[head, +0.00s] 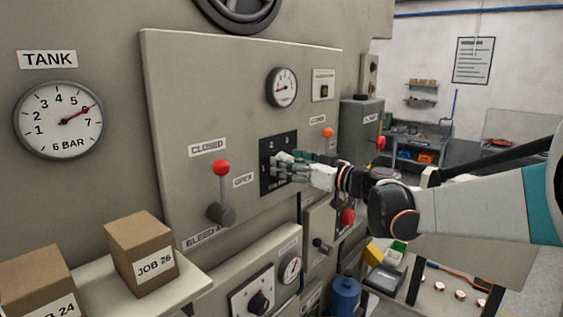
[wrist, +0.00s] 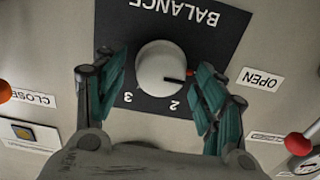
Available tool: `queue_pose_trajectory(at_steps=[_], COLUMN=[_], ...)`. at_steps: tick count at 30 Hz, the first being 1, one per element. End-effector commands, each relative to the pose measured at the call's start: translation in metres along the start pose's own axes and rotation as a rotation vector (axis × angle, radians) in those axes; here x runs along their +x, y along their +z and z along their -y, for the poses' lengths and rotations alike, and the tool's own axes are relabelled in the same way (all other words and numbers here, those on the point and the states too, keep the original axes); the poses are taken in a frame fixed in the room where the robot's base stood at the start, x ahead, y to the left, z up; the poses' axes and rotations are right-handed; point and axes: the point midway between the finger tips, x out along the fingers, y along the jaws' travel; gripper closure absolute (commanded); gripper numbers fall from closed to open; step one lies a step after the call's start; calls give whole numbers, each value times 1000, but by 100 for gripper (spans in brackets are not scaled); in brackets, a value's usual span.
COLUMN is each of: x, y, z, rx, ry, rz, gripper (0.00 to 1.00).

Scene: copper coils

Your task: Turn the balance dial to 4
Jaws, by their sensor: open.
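The balance dial (wrist: 163,66) is a round pale knob on a black plate, which shows upside down in the wrist view. "BALANCE" and the numbers 2 and 3 are readable there. The dial's dark pointer line with a red end points to the right in that view, away from the 3 and past the 2. Any number at its tip is hidden by a finger. My gripper (wrist: 160,75) is open, with one teal finger on each side of the knob. I cannot tell whether they touch it. In the head view my gripper (head: 290,167) covers most of the black plate (head: 268,183).
A red-knobbed lever (head: 221,190) stands left of the dial between CLOSED and OPEN labels. Another red knob (head: 347,216) is below right, near my wrist. A pressure gauge (head: 282,87) is above. Boxes (head: 140,253) sit on a shelf at lower left.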

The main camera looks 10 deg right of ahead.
Motion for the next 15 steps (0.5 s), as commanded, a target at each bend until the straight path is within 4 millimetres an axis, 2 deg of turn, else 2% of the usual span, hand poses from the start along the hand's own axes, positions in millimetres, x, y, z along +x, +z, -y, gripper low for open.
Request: queue_pose_trajectory(at_steps=[6,9,12,15], x=[0,0,0,0], y=[0,0,0,0], z=[0,0,0,0], rx=[0,0,0,0], ry=[0,0,0,0], rz=[0,0,0,0], gripper=[38,60,79,79])
